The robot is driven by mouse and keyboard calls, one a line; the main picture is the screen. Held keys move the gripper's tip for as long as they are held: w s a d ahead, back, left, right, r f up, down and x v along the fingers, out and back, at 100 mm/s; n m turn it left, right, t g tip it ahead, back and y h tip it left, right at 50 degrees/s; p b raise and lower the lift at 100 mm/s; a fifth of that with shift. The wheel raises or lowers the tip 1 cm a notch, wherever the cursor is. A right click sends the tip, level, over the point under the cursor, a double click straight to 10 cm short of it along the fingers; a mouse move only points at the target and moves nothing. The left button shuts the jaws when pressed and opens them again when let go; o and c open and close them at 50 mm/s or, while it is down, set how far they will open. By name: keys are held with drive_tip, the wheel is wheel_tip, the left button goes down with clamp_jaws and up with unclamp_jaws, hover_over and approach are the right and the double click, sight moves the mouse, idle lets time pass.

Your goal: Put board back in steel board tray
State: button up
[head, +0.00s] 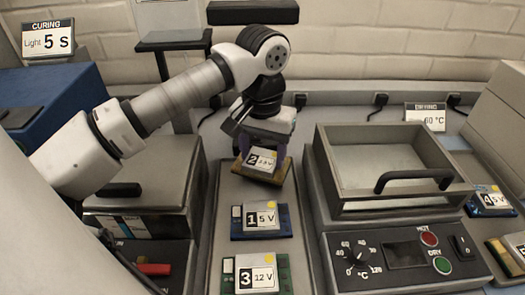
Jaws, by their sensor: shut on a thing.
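My gripper (264,149) is shut on a brown-gold board (262,173) with a white label reading "2" and what looks like 3.3 V. The board is slightly tilted, over the far part of the long steel board tray (227,188). I cannot tell whether it touches the tray floor. In the same tray, a blue board (261,221) labelled "1 5 V" lies in the middle. A green board (257,274) labelled "3 12 V" lies at the near end.
A steel open-topped box with a black handle (424,176) stands right of the tray, above a control panel (405,255). Boards "4" (491,202) and another (510,255) lie far right. A grey lidded unit (150,180) stands left. A "CURING" sign (48,40) is back left.

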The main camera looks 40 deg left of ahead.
sight(262, 157)
drive_tip(key=shift+f, duration=0.3)
drive_tip(key=shift+f, duration=0.1)
drive_tip(key=shift+f+b, duration=0.5)
drive_tip(key=shift+b, duration=0.2)
drive_tip(key=o, duration=1.1)
drive_tip(key=shift+r+p, duration=0.55)
drive_tip(key=shift+p, duration=0.05)
wheel_tip(262, 157, up, 12)
drive_tip(key=shift+r, duration=0.1)
